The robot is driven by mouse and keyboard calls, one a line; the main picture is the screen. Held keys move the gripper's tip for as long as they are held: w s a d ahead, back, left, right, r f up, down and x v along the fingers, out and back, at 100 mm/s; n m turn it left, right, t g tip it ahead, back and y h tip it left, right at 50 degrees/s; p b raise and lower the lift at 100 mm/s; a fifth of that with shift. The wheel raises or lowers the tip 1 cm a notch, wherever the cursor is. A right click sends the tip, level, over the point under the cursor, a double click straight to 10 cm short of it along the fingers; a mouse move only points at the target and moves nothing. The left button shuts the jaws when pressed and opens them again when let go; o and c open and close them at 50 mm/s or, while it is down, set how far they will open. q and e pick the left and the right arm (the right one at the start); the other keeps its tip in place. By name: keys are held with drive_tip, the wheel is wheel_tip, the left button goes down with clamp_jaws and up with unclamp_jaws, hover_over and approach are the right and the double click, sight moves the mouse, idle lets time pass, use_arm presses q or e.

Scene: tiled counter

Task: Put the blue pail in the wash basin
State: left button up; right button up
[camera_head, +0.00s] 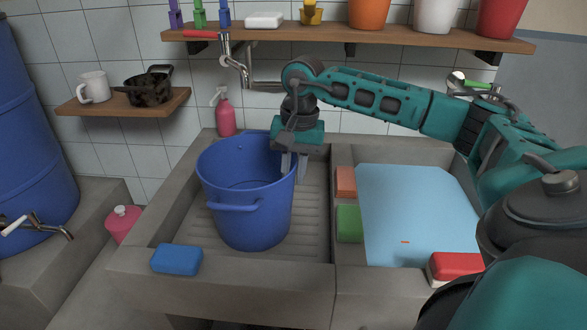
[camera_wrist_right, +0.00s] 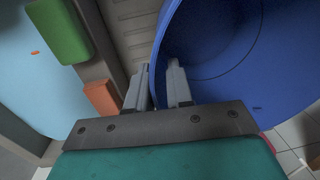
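The blue pail (camera_head: 251,221) stands upright on the ribbed left part of the grey stone sink. Its handle hangs at the front, and its inside looks empty. The wash basin (camera_head: 420,212) is the right part, filled with light blue water; the water also shows in the right wrist view (camera_wrist_right: 28,80). My right gripper (camera_head: 294,178) points down at the pail's right rim, one finger inside and one outside. My left gripper is out of view.
A stone divider holds an orange block (camera_head: 346,181) and a green sponge (camera_head: 348,223). A blue sponge (camera_head: 177,260) and a red-and-white block (camera_head: 455,267) lie on the front edge. A pink bottle (camera_head: 225,114) and a tap (camera_head: 240,65) are behind the pail. A shelf (camera_head: 350,38) hangs above.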

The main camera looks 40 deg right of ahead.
drive_tip(key=shift+o, duration=0.9)
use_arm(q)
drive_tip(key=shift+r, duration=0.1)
use_arm(e)
drive_tip(key=shift+r, duration=0.25)
use_arm(q)
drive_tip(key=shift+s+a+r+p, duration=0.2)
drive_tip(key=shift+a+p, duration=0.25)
drive_tip(key=shift+p, duration=0.35)
use_arm(e)
wheel_tip(320, 180, up, 12)
drive_tip(key=shift+s+d, duration=0.35)
drive_tip(key=shift+d, duration=0.05)
drive_tip(key=shift+f, duration=0.1)
